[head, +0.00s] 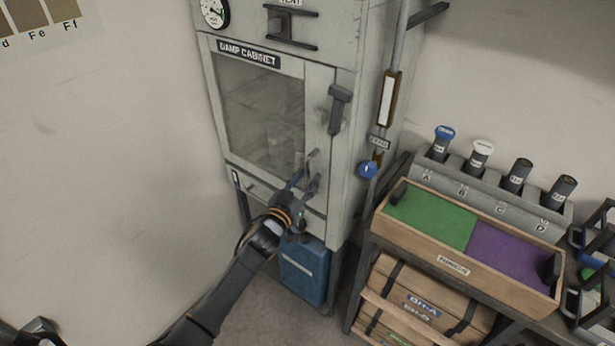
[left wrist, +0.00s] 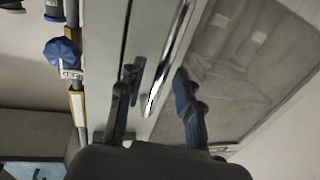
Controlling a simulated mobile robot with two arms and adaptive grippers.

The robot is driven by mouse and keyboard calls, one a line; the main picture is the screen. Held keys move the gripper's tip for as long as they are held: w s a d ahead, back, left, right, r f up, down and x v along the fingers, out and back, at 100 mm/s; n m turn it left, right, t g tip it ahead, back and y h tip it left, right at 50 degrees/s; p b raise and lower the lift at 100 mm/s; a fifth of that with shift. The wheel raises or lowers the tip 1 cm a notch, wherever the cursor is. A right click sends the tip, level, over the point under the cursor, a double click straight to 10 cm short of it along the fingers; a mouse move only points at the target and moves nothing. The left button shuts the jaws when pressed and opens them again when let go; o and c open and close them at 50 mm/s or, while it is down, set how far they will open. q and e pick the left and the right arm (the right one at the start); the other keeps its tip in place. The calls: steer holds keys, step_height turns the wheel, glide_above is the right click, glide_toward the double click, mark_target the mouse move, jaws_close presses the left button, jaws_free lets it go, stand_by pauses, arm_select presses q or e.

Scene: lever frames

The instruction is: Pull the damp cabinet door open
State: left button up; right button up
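The damp cabinet (head: 345,60) is a tall grey cabinet with its name on a plate. Its door (head: 262,110) has a glazed window and looks closed. A slim metal handle bar (head: 312,160) is at the door's lower right; it also shows in the left wrist view (left wrist: 170,60). My left gripper (head: 304,180) is at this handle. In the left wrist view its two fingers (left wrist: 155,80) are apart, with the bar running between them and gaps on both sides. A dark latch lever (head: 338,108) is higher on the door's right side.
A blue container (head: 304,270) stands under the cabinet. On the right, a rack (head: 455,185) of dark tubes and a wooden tray (head: 460,263) with green and purple sections sit on a shelf unit. A blue valve knob (head: 368,169) is beside the cabinet. The floor at left looks clear.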

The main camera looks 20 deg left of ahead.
arm_select(q)
steer(key=shift+w+d, duration=0.1)
steer(key=shift+w, duration=0.5)
jaws_close()
